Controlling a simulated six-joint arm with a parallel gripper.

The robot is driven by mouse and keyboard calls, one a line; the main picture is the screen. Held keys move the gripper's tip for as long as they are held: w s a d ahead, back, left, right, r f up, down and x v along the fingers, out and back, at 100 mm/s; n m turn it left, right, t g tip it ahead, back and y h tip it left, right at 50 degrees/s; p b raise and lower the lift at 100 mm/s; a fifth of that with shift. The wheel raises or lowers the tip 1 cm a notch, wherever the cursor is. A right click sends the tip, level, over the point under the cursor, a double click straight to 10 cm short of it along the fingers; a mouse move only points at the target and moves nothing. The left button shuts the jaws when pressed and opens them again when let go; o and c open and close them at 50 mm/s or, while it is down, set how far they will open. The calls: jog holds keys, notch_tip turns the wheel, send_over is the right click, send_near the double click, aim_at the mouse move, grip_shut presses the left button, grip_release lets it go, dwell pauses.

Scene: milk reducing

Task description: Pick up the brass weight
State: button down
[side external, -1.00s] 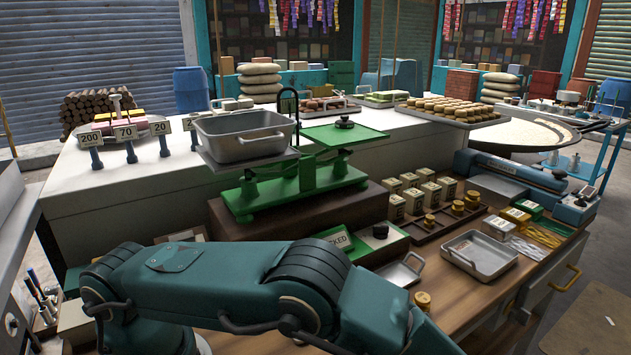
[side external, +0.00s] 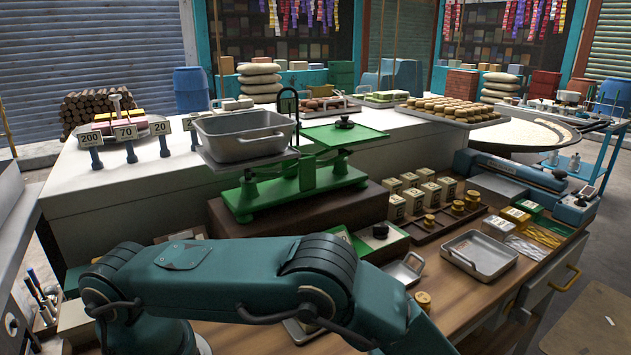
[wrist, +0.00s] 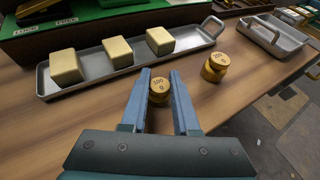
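In the wrist view, a brass weight (wrist: 160,86) marked 100 g stands on the wooden counter between the two blue fingers of my gripper (wrist: 160,73). The fingers are apart, with a narrow gap to the weight on each side. I cannot tell whether they are low enough to be around it or still above it. A second brass weight (wrist: 215,67), marked with what looks like 200, stands to the right, outside the fingers. A brass weight also shows in the side view (side external: 423,299). My gripper is out of sight in the side view.
A long metal tray (wrist: 100,88) with three pale blocks lies just beyond the fingers. An empty metal tray (side external: 479,254) stands at the back right. The green balance scale (side external: 292,190) stands behind my arm. The counter's right edge is near the second weight.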

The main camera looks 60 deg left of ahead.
jog(key=shift+r, duration=0.15)
jog(key=shift+r, duration=0.65)
jog(key=r, duration=0.3)
jog(key=shift+a, duration=0.2)
jog(key=s+a+r, duration=0.3)
jog(key=a+r, duration=0.3)
jog(key=a, duration=0.4)
jog(key=shift+s+a+r, duration=0.15)
jog(key=shift+a+r, duration=0.1)
jog(key=shift+a, duration=0.15)
